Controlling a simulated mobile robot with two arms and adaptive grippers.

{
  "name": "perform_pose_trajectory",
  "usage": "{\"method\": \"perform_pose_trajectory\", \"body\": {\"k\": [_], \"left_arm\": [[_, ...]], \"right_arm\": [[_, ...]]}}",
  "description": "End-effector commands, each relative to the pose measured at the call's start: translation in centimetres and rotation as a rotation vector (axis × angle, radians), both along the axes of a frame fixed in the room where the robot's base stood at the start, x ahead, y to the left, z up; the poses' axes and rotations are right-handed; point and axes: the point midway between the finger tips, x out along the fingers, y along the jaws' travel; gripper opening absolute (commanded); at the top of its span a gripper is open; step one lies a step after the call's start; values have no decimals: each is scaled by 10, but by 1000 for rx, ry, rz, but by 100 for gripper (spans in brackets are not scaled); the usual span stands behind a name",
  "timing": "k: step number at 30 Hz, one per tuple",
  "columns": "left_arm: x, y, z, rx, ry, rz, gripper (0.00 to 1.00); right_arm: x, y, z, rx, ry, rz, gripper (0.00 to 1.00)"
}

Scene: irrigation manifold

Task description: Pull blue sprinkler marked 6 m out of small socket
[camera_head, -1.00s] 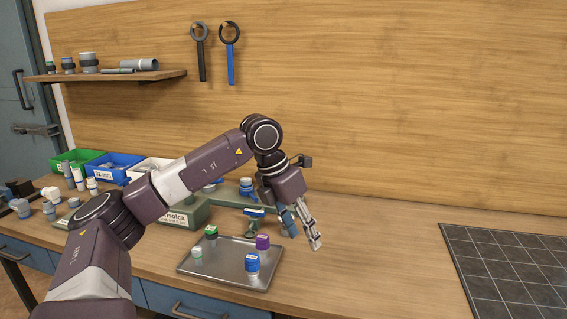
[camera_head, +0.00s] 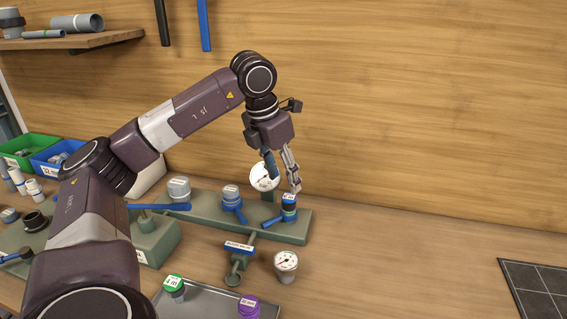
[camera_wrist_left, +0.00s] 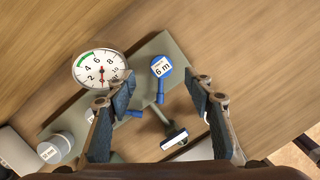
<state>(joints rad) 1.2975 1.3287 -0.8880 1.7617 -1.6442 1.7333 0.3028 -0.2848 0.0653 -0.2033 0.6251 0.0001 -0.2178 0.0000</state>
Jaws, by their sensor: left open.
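The blue sprinkler marked 6 m (camera_head: 289,201) stands upright at the right end of the green manifold (camera_head: 298,232), with a blue lever beside its base. In the left wrist view its round blue top with the white 6 m label (camera_wrist_left: 161,67) shows between the fingers and beyond them. My left gripper (camera_head: 284,183) is open and empty, pointing down, just above and slightly left of the sprinkler in the head view. In the left wrist view the open fingers (camera_wrist_left: 160,84) straddle the lever's line. The socket under the sprinkler is mostly hidden.

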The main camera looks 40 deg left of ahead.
Motion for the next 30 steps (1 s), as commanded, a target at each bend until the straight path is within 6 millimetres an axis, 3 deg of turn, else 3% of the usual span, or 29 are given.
{"method": "perform_pose_trajectory", "body": {"k": [3,7,18,27,30], "left_arm": [[2,0,-11,1,6,0,48],[7,0,-30,1,5,0,48],[19,-2,-72,1,3,0,48],[20,-2,-74,0,1,0,48],[20,-2,-74,0,1,0,39]], "right_arm": [[-22,-17,-1,-21,32,2,48],[-32,-24,-1,-30,46,2,48],[-12,-16,3,-19,15,0,48],[-10,-5,3,-6,12,0,48],[-12,-6,3,-8,16,0,48]]}}
